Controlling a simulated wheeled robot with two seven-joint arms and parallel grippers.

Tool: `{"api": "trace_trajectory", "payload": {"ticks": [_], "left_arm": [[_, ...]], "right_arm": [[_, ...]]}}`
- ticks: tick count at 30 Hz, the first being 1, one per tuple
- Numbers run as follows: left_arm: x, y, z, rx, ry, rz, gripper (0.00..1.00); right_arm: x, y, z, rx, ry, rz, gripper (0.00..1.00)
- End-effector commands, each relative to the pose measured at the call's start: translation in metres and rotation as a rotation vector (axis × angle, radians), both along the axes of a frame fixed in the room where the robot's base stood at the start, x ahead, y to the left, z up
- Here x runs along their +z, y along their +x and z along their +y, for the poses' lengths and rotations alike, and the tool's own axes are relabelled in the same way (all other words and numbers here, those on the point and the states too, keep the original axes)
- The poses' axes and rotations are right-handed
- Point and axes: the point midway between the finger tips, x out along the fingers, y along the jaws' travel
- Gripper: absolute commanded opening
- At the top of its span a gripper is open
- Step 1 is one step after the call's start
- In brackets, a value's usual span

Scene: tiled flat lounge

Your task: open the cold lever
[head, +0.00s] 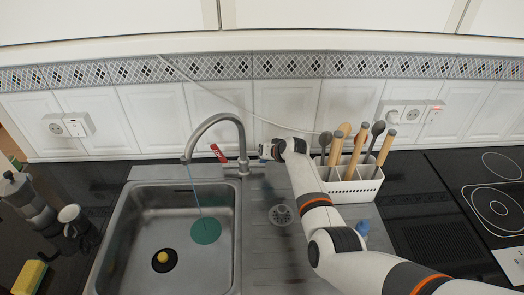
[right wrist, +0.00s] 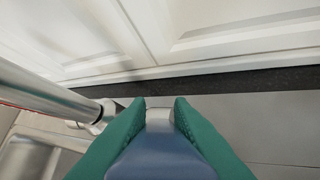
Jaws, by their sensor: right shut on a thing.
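The metal tap (head: 240,150) stands behind the sink, its curved spout over the basin. A red lever (head: 218,153) sticks out on its left side, tilted. The blue cold lever is on the right, mostly hidden by my gripper in the head view. In the right wrist view the blue lever (right wrist: 160,155) lies between my right gripper's teal fingers (right wrist: 160,112), which are shut on it. The right gripper (head: 268,150) also shows beside the tap in the head view. A thin blue stream runs from the spout to a teal round patch (head: 205,231) in the sink. My left gripper is out of view.
The sink (head: 126,240) has a black drain with a yellow centre (head: 163,261). A white utensil holder (head: 350,185) with several utensils stands right of my forearm. A moka pot (head: 32,200), a mug (head: 72,217) and a yellow sponge (head: 30,277) are at left. A hob (head: 495,205) is at right.

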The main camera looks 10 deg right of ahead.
Motion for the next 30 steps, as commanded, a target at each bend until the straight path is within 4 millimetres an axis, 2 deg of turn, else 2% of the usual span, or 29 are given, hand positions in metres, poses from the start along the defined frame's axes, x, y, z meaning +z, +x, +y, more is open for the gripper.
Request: {"api": "trace_trajectory", "payload": {"ticks": [9,29,30], "left_arm": [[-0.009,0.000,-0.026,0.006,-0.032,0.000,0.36],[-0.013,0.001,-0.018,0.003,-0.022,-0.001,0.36],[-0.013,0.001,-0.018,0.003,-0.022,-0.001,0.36]], "right_arm": [[-0.006,-0.009,0.003,0.002,-0.036,-0.177,0.00],[-0.005,-0.011,0.003,0.002,-0.049,-0.244,0.00],[-0.005,-0.011,0.003,0.002,-0.049,-0.244,0.25]]}}
